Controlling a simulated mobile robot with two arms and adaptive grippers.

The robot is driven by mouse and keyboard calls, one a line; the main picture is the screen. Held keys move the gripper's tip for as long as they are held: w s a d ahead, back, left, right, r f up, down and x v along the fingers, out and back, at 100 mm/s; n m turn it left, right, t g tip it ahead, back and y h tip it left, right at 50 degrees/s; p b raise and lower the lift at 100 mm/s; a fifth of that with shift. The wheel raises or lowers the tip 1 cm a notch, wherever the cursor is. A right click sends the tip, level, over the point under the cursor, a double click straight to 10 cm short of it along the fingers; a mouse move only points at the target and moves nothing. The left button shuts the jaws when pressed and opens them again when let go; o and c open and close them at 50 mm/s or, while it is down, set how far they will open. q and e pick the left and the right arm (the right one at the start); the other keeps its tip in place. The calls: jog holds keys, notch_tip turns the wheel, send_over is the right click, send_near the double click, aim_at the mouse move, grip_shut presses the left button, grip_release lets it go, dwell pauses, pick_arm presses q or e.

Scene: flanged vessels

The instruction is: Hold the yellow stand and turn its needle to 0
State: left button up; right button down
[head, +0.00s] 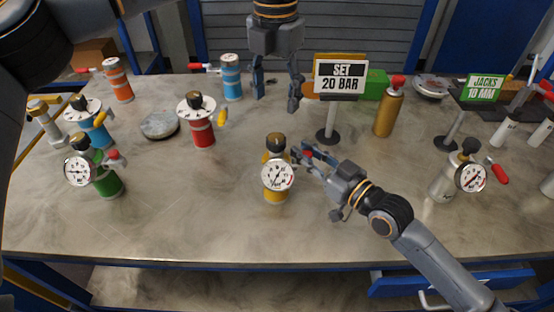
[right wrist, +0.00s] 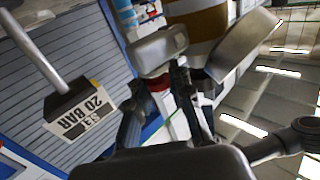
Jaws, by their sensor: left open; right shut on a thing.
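The yellow stand (head: 274,194) stands upright on the bench near the middle, with a round white gauge (head: 277,176) on its front and a dark knob (head: 275,142) on top. The gauge's needle is too small to read surely.
A "SET 20 BAR" sign (head: 340,78) stands behind right. Red (head: 202,134), green (head: 108,183) and blue (head: 231,78) stands are to the left. A gold cylinder (head: 387,115) and a silver stand (head: 441,182) are to the right. The bench (head: 200,225) is clear in front.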

aim_at(275, 138)
pick_arm(q)
notch_tip(275, 138, down, 10)
jog(key=n, duration=1.1)
jog(key=c, duration=1.2)
